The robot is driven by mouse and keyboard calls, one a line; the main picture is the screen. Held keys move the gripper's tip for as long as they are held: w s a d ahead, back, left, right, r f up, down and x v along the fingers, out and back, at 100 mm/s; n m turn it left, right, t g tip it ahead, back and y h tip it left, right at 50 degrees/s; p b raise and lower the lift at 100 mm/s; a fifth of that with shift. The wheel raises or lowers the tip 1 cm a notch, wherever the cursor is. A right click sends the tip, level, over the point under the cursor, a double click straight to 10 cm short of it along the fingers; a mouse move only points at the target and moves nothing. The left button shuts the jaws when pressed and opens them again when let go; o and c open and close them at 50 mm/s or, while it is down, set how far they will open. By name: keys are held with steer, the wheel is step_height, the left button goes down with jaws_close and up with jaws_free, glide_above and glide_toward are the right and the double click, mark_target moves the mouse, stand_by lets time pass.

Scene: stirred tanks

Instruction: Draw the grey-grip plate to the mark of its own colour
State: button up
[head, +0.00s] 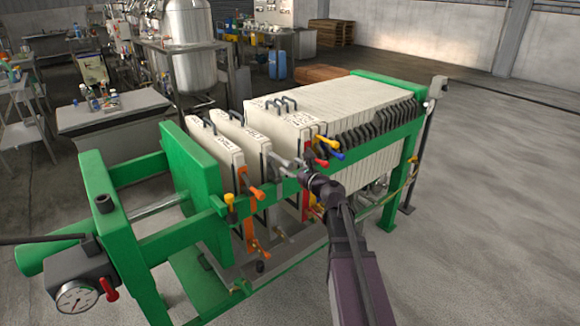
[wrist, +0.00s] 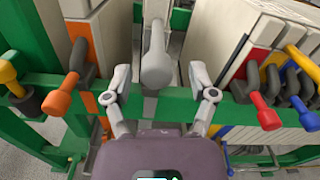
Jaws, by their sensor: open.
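The grey-grip plate (head: 243,137) is a pale plate hanging in the green press, apart from its neighbours. Its grey grip (wrist: 157,62) sticks out over the near green rail in the wrist view, and shows in the head view (head: 278,160) too. My gripper (wrist: 160,78) is open, with one finger on each side of the grey grip. I cannot tell whether either finger touches it. In the head view my gripper (head: 297,170) is beside the near rail, partly hiding what lies behind. I cannot make out a grey mark for certain.
An orange-grip plate (head: 214,145) hangs to the left, nearer the green end plate (head: 190,165). Red (wrist: 264,112), yellow (wrist: 303,62) and blue (wrist: 302,95) grips crowd the right side, by the packed plate stack (head: 345,100). Another yellow grip (wrist: 10,78) is far left.

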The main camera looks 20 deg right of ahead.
steer(key=v, duration=1.1)
stand_by(0.4)
steer(key=s+a+f+n+g+y+p, duration=0.1)
steer(key=s+a+f+n+g+p, duration=0.2)
steer(key=a+n+g, duration=0.35)
steer(key=s+a+f+n+g+p, duration=0.2)
steer(key=a+f+n+g+p, duration=0.1)
steer(key=a+n, duration=0.6)
steer(key=s+d+f+n+g+h+p, duration=0.1)
steer(key=s+f+n+g+h+p, duration=0.1)
steer(key=s+n+g+h+p, duration=0.2)
steer(key=shift+s+n+g+h+p, duration=0.3)
steer(key=shift+s+n+g+h, duration=1.4)
steer(key=shift+s+n, duration=2.3)
